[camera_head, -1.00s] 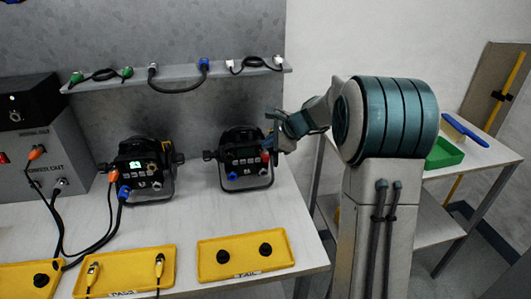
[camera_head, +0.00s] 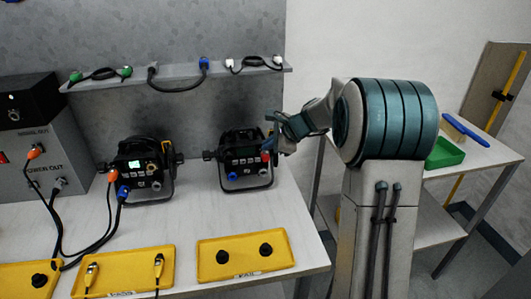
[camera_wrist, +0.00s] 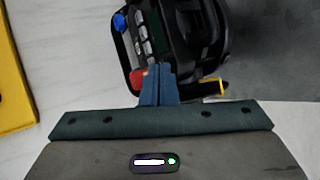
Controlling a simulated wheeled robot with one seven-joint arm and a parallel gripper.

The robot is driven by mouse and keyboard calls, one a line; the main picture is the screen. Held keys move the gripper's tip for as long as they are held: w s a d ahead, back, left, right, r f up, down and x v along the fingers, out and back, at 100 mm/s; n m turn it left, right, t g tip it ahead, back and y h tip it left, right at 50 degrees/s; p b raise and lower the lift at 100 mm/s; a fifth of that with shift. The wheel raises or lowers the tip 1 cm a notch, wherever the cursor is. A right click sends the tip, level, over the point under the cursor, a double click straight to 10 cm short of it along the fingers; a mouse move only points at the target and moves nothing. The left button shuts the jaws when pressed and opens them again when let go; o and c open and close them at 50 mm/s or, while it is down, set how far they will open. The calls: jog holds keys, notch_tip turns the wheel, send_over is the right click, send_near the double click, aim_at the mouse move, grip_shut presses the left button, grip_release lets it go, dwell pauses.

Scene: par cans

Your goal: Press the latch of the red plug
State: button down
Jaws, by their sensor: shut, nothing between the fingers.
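The red plug (camera_head: 265,156) sits on the right side of the front panel of the right-hand par can (camera_head: 246,165). In the wrist view the red plug (camera_wrist: 137,78) shows just left of my fingertips, partly hidden behind them. My gripper (camera_head: 271,134) reaches in from the right beside the par can. In the wrist view my gripper (camera_wrist: 157,70) has its two fingers together, with nothing between them. The fingertips overlap the edge of the par can (camera_wrist: 165,30) in that view; I cannot tell whether they touch the plug. The latch itself is too small to make out.
A second par can (camera_head: 143,170) with an orange and a blue plug stands to the left. Yellow trays (camera_head: 210,273) line the table's front. A shelf (camera_head: 180,77) with short cables runs along the wall behind. A side table (camera_head: 490,150) stands at right.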

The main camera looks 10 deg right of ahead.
jog(key=shift+f+b, duration=0.3)
jog(key=shift+f, duration=0.1)
jog(key=shift+r, duration=0.1)
dwell(0.5)
jog(key=shift+r+p, duration=0.65)
jog(key=shift+r, duration=0.05)
notch_tip(320, 180, up, 5)
jog(key=p, duration=0.4)
jog(key=shift+r, duration=0.1)
